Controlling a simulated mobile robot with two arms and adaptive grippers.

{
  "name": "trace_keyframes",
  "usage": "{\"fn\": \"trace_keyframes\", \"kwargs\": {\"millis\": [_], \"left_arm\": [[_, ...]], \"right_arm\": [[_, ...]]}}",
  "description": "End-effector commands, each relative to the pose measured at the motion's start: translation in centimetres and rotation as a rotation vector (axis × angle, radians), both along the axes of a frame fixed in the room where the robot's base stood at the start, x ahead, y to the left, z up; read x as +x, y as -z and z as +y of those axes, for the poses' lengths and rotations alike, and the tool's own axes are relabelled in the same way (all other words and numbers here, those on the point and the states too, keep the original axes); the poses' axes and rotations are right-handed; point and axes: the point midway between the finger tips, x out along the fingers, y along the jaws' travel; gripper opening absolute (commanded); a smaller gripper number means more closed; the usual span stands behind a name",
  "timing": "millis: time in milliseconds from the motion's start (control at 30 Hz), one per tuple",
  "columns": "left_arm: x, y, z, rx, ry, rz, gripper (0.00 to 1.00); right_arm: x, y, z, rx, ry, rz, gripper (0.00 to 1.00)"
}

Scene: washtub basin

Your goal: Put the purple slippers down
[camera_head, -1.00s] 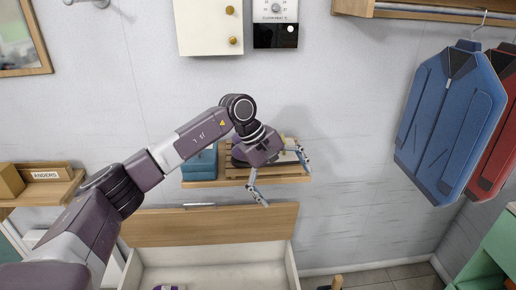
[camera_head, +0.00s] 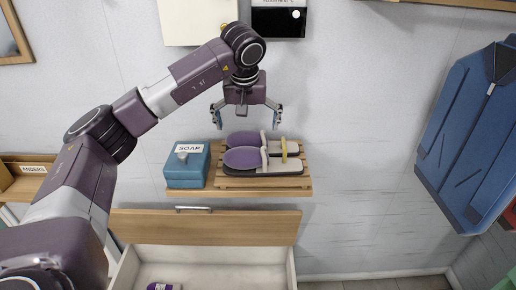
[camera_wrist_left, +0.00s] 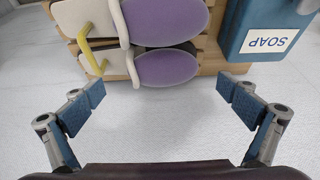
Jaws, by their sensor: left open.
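The purple slippers (camera_head: 243,157) lie side by side on a slatted wooden rack on a wall shelf (camera_head: 240,192). They have purple soles and pale straps, and a yellow loop (camera_head: 284,148) stands at their right end. In the left wrist view the slippers (camera_wrist_left: 168,67) are at the top, with the yellow loop (camera_wrist_left: 90,50) at their left. My left gripper (camera_head: 246,127) is open and empty, above and apart from the slippers. Its spread fingers also show in the left wrist view (camera_wrist_left: 158,98), with only pale wall between them. My right gripper is not in view.
A blue soap box (camera_head: 187,168) stands left of the slippers on the shelf. An open drawer (camera_head: 205,226) is below, with a small purple-and-white item (camera_head: 163,287) inside. Blue clothing (camera_head: 465,130) hangs at the right. A white cabinet (camera_head: 197,20) is above.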

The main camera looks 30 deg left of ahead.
Motion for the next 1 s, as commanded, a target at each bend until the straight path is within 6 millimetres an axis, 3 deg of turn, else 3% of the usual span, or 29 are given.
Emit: {"fn": "trace_keyframes", "kwargs": {"millis": [100,267,433,567,667,1000], "left_arm": [[0.3,1.2,0.3,0.000,0.000,0.002,1.00],[0.8,3.5,0.7,-0.002,-0.001,0.004,1.00],[1.4,5.3,1.0,-0.002,-0.001,0.001,1.00],[1.5,5.6,1.0,-0.002,0.000,-0.001,1.00],[1.5,5.6,1.0,-0.002,0.000,-0.001,1.00],[1.5,5.5,1.0,-0.002,0.000,-0.001,0.65]], "right_arm": [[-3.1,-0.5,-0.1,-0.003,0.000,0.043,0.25],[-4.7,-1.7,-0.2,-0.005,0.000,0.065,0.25],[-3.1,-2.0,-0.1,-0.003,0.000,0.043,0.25],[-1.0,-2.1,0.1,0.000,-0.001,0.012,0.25],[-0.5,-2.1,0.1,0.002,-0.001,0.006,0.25],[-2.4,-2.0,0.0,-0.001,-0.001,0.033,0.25]]}}
